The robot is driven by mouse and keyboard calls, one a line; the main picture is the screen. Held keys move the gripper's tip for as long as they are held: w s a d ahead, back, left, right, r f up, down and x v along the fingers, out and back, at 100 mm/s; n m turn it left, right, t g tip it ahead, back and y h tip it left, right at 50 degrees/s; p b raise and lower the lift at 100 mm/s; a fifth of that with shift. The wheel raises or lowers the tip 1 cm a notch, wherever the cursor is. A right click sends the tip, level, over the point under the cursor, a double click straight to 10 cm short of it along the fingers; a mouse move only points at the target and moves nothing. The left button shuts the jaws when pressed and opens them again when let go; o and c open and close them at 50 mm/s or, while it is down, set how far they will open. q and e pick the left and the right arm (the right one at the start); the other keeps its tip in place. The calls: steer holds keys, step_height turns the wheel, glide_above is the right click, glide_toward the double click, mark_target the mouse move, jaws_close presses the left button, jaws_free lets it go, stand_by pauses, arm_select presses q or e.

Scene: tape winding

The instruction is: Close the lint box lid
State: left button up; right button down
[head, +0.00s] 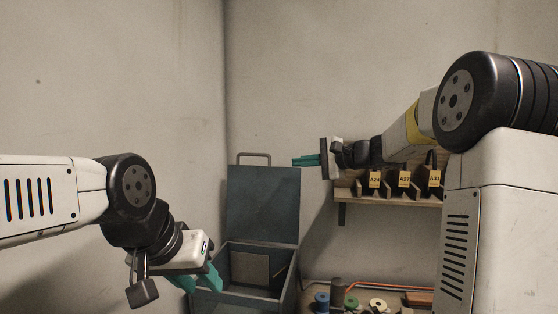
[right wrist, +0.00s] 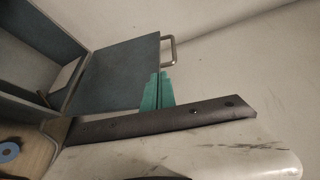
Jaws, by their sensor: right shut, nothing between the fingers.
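The lint box (head: 262,296) is a dark blue-grey open box in the lower middle of the head view. Its lid (head: 262,203) stands upright at the back, with a metal handle (head: 254,155) on its top edge. In the right wrist view the lid (right wrist: 118,70) and handle (right wrist: 169,50) also show. My right gripper (head: 296,161) is shut and empty, just right of the lid's upper right corner; its teal fingers (right wrist: 157,78) overlap the lid's edge in the wrist view. My left gripper (head: 204,287) is open and empty at the box's left front, covering part of its rim.
A wooden shelf (head: 392,197) with black holders and yellow labels is on the wall at right. A wall stands close behind the lid.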

steer(key=w+a+m+t, duration=0.1)
steer(key=w+a, duration=0.5)
steer(key=w, duration=0.3)
steer(key=shift+w+a+f, duration=0.35)
steer(key=shift+a+f, duration=0.05)
steer(key=shift+s, duration=0.15)
